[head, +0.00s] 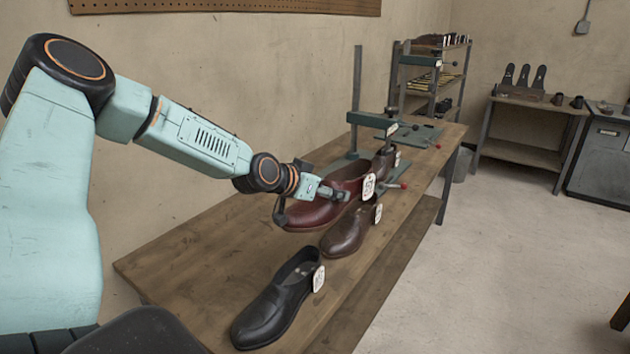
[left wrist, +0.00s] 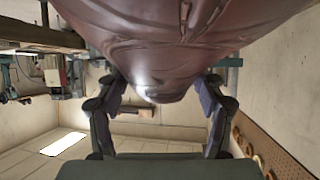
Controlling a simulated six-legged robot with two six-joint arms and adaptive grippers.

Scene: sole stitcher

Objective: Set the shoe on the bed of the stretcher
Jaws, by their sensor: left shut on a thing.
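A dark red shoe (head: 312,214) with a white tag is gripped by my left gripper (head: 306,203), one finger on each side of it. In the left wrist view the shoe (left wrist: 165,45) fills the top, between the two fingers (left wrist: 163,88). The shoe is in front of the near stretcher (head: 354,156), a green-grey press with a tall post, a cross arm and a red-knobbed lever. The shoe hides part of that stretcher's bed. I cannot tell whether its sole touches the table. My right gripper is not in view.
On the wooden table (head: 190,255) lie a brown shoe (head: 345,236) and a black shoe (head: 276,306), both tagged. A second stretcher (head: 418,134) stands farther back. The table's left front part is clear.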

